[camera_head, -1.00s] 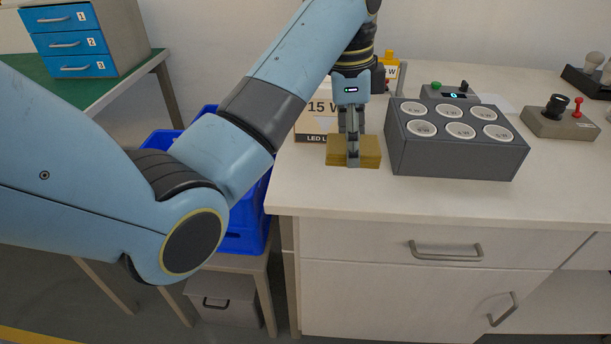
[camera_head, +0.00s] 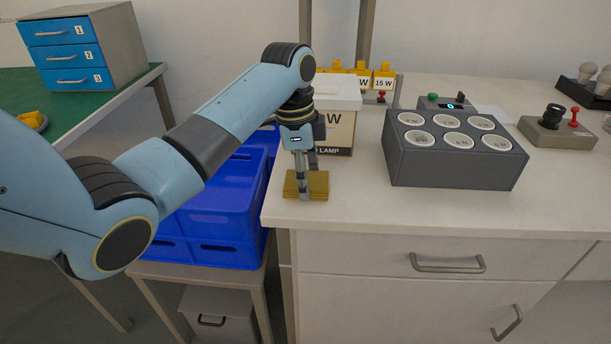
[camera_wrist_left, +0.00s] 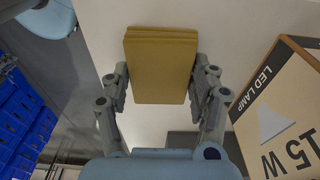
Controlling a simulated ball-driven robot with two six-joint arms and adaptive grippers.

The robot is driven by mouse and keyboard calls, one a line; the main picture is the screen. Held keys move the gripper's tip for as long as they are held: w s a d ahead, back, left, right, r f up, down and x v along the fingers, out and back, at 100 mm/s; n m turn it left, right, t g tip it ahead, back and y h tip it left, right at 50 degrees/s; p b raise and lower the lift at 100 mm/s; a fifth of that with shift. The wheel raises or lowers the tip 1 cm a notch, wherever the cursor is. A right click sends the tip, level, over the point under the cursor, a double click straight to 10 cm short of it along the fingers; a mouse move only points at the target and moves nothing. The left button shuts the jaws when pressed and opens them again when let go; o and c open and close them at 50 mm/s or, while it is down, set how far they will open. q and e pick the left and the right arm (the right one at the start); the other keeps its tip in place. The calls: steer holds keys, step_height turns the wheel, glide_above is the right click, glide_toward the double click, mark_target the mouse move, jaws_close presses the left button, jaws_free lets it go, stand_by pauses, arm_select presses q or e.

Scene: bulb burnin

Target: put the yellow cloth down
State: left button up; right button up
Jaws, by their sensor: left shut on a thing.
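The yellow cloth (camera_head: 318,186) is a folded, mustard-coloured stack at the left front corner of the bench top (camera_head: 350,205). My left gripper (camera_head: 303,194) points down and is shut on it. In the left wrist view the cloth (camera_wrist_left: 160,65) sits between the two fingers (camera_wrist_left: 160,90), with the pale bench top around it. I cannot tell whether the cloth touches the bench or hangs just above it. My right gripper is not in view.
A white LED lamp box (camera_head: 338,130) stands right behind the gripper. A dark block with several round sockets (camera_head: 455,165) is to the right. Blue crates (camera_head: 215,205) stand left of the bench edge. The front strip of bench is clear.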

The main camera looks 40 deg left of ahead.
arm_select(q)
steer(key=o, duration=1)
steer(key=shift+f, duration=0.1)
steer(key=shift+o, duration=1)
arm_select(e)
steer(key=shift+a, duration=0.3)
arm_select(q)
step_height(320, 180, up, 12)
steer(key=a+p, duration=0.1)
steer(key=p, duration=0.1)
steer(key=shift+s+a+p, duration=0.15)
steer(key=shift+s+p, duration=0.15)
steer(key=shift+s, duration=0.1)
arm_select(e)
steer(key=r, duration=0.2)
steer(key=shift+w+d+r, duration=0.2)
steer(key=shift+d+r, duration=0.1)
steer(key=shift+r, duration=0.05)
